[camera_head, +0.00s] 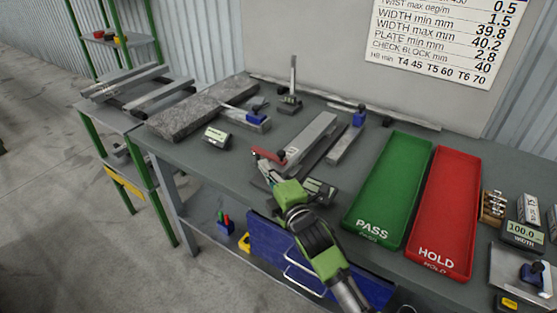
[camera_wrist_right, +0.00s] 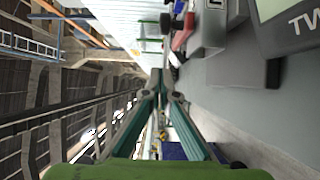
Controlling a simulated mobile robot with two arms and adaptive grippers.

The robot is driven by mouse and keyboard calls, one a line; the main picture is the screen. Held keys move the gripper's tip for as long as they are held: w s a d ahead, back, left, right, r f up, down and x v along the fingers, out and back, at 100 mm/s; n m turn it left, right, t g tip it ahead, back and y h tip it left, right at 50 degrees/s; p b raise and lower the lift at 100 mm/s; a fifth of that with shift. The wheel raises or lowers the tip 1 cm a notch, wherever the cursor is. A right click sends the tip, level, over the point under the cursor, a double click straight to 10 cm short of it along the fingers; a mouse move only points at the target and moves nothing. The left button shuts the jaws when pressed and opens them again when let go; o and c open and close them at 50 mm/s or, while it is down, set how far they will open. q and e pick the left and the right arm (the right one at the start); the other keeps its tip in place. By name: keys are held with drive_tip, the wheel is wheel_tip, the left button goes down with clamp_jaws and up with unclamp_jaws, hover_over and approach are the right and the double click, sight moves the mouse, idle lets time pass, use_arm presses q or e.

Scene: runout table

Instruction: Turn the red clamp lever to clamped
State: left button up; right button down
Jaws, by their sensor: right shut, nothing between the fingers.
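The red clamp lever (camera_head: 268,156) is at the near left end of a grey metal fixture (camera_head: 311,139) on the bench. It points toward the left front, roughly level. In the right wrist view a red part, probably the lever (camera_wrist_right: 183,38), shows beyond the fingertips beside grey blocks. My right gripper (camera_head: 265,172) is just in front of the lever and partly overlaps the fixture's near end. Its fingers (camera_wrist_right: 161,82) are together and empty. I cannot tell whether they touch the lever. My left gripper is not in view.
A small display box (camera_head: 320,190) sits close to the right of my gripper. The green PASS tray (camera_head: 377,234) and red HOLD tray (camera_head: 445,260) lie farther right. A granite slab (camera_head: 187,108) and another display (camera_head: 216,137) are at left. Bare bench lies left of the lever.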

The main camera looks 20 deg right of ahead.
sight(279, 156)
drive_tip(key=d, duration=0.1)
drive_tip(key=w+d+p, duration=0.1)
drive_tip(key=d, duration=0.1)
drive_tip(key=shift+d+r, duration=0.1)
drive_tip(key=shift+d, duration=0.3)
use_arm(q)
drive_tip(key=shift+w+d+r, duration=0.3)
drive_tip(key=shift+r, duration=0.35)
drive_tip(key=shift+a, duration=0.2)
use_arm(e)
drive_tip(key=shift+w+d, duration=0.35)
drive_tip(key=shift+d, duration=0.45)
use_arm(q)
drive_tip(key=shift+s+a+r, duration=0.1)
